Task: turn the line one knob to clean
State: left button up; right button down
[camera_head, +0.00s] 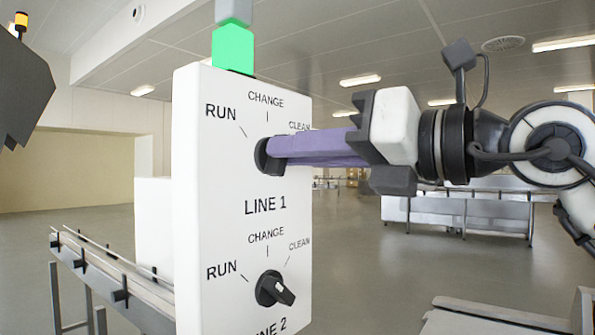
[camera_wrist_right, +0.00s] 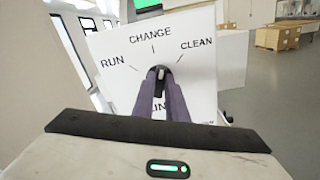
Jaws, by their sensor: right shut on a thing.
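The line one knob (camera_head: 264,157) is a black round knob on the white panel (camera_head: 225,235), with RUN, CHANGE and CLEAN around it. My right gripper (camera_head: 285,150) reaches in from the right, its purple fingers shut on this knob and hiding most of it. In the right wrist view the knob (camera_wrist_right: 158,72) sits between the fingertips (camera_wrist_right: 158,78). Its pale mark seems to point up, roughly toward CHANGE.
The line two knob (camera_head: 272,290) is below on the same panel. A green lamp (camera_head: 233,48) stands on top. A conveyor (camera_head: 110,275) runs at the lower left. Cardboard boxes (camera_wrist_right: 276,38) stand farther back on open floor.

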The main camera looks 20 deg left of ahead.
jog(key=m+b, duration=0.3)
jog(key=m, duration=0.1)
jog(key=shift+w+f+m, duration=0.1)
jog(key=shift+m, duration=0.3)
dwell(0.4)
jog(key=c, duration=1.8)
grip_release()
jog(key=shift+o, duration=0.2)
jog(key=shift+d, duration=0.1)
